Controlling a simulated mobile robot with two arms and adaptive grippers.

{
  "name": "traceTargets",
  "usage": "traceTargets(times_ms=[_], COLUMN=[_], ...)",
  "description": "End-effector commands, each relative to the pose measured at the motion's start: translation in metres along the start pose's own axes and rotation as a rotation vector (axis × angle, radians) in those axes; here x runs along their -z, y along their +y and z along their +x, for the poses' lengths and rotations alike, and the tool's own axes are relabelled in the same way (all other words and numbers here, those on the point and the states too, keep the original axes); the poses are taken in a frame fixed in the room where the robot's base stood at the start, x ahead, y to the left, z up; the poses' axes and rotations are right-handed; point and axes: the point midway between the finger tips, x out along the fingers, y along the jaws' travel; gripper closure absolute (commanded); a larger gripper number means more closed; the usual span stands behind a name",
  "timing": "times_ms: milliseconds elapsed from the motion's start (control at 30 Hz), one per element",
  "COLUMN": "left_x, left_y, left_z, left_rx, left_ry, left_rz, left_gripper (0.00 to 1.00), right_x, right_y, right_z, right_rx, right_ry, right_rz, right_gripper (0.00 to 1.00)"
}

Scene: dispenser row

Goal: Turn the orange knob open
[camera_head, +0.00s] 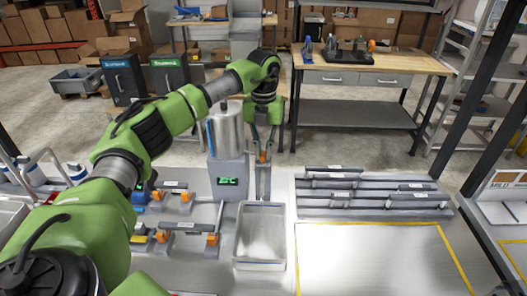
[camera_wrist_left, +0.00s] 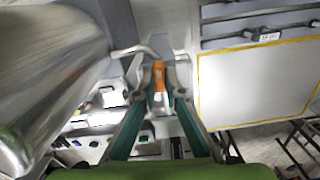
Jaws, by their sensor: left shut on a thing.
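The orange knob (camera_head: 263,155) sits at the front of a metal dispenser with a tall silver cylinder (camera_head: 226,135) beside it. My left gripper (camera_head: 263,148) reaches down onto the knob from above. In the left wrist view the orange knob (camera_wrist_left: 159,76) stands between the two fingertips of my left gripper (camera_wrist_left: 158,88), which is shut on it. The fingers partly hide the knob, and its exact turn angle is hard to tell. My right gripper is not in view.
A grey box with a green display (camera_head: 227,181) stands left of the knob. An open grey bin (camera_head: 260,236) is below it. Several orange-ended fittings (camera_head: 186,195) line the left. Racks with dark bars (camera_head: 365,190) and a yellow-edged clear area (camera_head: 380,260) lie to the right.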

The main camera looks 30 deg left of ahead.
Motion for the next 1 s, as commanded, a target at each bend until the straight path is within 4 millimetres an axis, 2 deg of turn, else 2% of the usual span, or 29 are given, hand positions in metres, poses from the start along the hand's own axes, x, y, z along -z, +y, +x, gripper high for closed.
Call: traceTargets(times_ms=[300,833,867,900,1000], left_x=[-0.0023,-0.0028,-0.0028,-0.0027,-0.0020], left_y=[-0.0001,-0.0001,0.0000,0.0000,0.0000], left_z=[-0.0034,-0.0040,-0.0040,-0.0039,-0.0029], left_rx=[0.004,0.005,0.005,0.005,0.004], left_ry=[-0.009,-0.010,-0.010,-0.010,-0.007], left_rz=[-0.114,-0.135,-0.135,-0.135,-0.133], left_gripper=[1.00,1.00,0.82,0.73,0.73], right_x=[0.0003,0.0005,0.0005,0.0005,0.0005], right_y=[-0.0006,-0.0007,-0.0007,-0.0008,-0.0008], right_z=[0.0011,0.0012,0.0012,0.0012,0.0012], right_rx=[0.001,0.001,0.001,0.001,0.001], right_ry=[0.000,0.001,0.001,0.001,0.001], right_rz=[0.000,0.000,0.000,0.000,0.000], right_gripper=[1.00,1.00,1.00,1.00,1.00])
